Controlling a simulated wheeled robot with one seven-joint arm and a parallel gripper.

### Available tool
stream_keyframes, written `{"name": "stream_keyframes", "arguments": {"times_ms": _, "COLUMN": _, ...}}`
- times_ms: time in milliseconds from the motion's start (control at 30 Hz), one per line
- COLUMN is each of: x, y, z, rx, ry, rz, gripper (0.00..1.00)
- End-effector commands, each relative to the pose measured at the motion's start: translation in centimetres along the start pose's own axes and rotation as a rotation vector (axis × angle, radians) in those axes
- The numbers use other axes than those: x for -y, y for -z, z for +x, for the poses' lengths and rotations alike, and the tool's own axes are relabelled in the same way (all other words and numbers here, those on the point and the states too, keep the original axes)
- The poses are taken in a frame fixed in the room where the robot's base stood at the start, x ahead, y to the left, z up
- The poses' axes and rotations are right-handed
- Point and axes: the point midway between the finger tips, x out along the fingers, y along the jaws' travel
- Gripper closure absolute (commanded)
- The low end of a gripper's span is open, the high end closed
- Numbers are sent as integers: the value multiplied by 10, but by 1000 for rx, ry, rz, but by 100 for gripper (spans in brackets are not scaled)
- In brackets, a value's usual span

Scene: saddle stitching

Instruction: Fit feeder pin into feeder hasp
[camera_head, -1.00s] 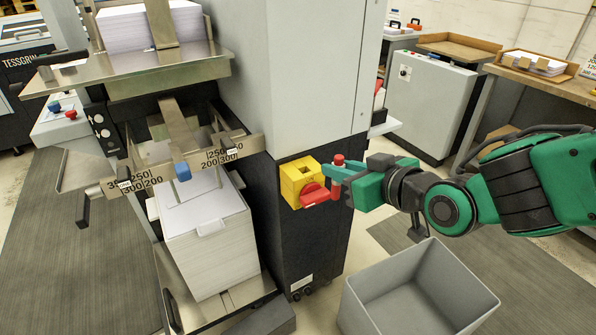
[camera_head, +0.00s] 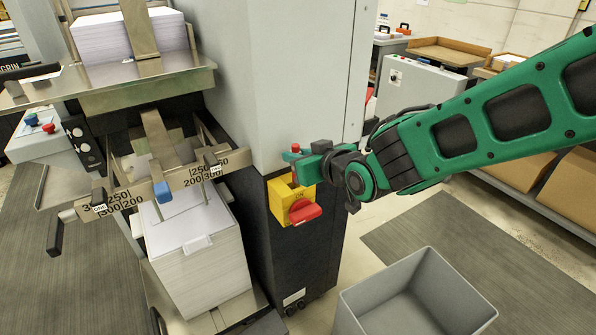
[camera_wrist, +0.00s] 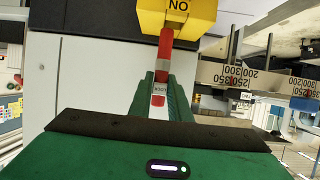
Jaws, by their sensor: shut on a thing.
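The feeder pin is red; its knob (camera_head: 295,147) shows above my gripper (camera_head: 302,166) in the head view and a bit of its shaft below. The feeder hasp is a yellow box (camera_head: 278,197) with a red handle (camera_head: 303,214) and the word ON, on the dark machine side. It shows at the top of the wrist view (camera_wrist: 180,18). The pin's lower end is at the hasp's top; I cannot tell how deep it sits.
The grey machine cabinet (camera_head: 293,75) rises behind the hasp. A paper stack (camera_head: 198,262) on the feeder stands at left, under a metal guide bar with scales. An open grey bin (camera_head: 418,295) stands on the floor below my arm. Free floor lies to the right.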

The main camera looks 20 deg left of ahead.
Motion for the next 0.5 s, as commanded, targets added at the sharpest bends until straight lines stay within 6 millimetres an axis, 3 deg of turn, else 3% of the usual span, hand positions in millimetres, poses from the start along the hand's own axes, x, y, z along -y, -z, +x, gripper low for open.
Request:
{"name": "stream_keyframes", "arguments": {"times_ms": 300, "x": 8, "y": -38, "z": 19, "rx": 3, "ry": 10, "rz": -6, "gripper": 100}}
{"name": "stream_keyframes", "arguments": {"times_ms": 500, "x": 8, "y": -41, "z": 20, "rx": 0, "ry": 8, "rz": -5, "gripper": 100}}
